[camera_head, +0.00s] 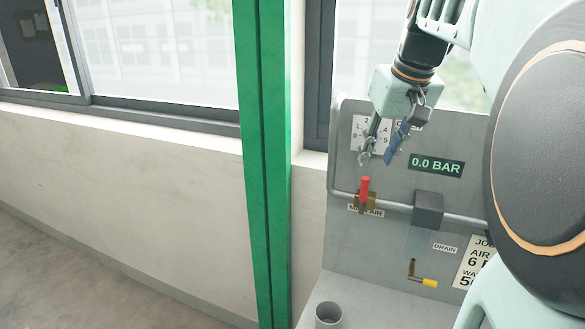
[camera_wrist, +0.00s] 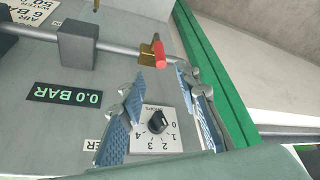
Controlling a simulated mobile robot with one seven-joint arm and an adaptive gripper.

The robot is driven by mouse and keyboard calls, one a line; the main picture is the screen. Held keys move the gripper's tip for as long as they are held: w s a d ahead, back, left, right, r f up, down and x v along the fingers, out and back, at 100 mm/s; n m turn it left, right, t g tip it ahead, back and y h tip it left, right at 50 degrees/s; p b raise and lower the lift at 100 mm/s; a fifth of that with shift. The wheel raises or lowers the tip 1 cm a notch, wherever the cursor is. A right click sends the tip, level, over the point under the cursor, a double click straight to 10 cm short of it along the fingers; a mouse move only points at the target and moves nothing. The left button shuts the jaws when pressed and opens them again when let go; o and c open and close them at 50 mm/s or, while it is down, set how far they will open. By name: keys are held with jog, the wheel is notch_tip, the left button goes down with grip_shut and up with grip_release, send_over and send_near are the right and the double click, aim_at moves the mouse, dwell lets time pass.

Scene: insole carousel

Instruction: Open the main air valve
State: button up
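The main air valve is a brass body (camera_head: 361,203) with a red handle (camera_head: 365,187), on a horizontal grey pipe on the panel. A label partly reading "AIR" sits just below it. The handle stands upright in the head view, across the pipe. In the wrist view, which is upside down, the red handle (camera_wrist: 159,53) and the brass body (camera_wrist: 147,53) are beyond the fingertips. My gripper (camera_head: 378,162) is open and empty, above the handle and apart from it. In the wrist view, my gripper (camera_wrist: 165,83) shows its two blue-padded fingers spread.
A display (camera_head: 436,166) reads 0.0 BAR. A dial knob (camera_wrist: 157,122) on a numbered plate lies behind the fingers. A grey box (camera_head: 428,208) sits on the pipe; a yellow-tipped drain lever (camera_head: 428,282) and a grey cup (camera_head: 328,315) are lower. A green post (camera_head: 264,165) stands left.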

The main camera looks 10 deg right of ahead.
aim_at(367, 178)
jog(key=x, duration=1)
jog(key=shift+f, duration=0.1)
grip_shut()
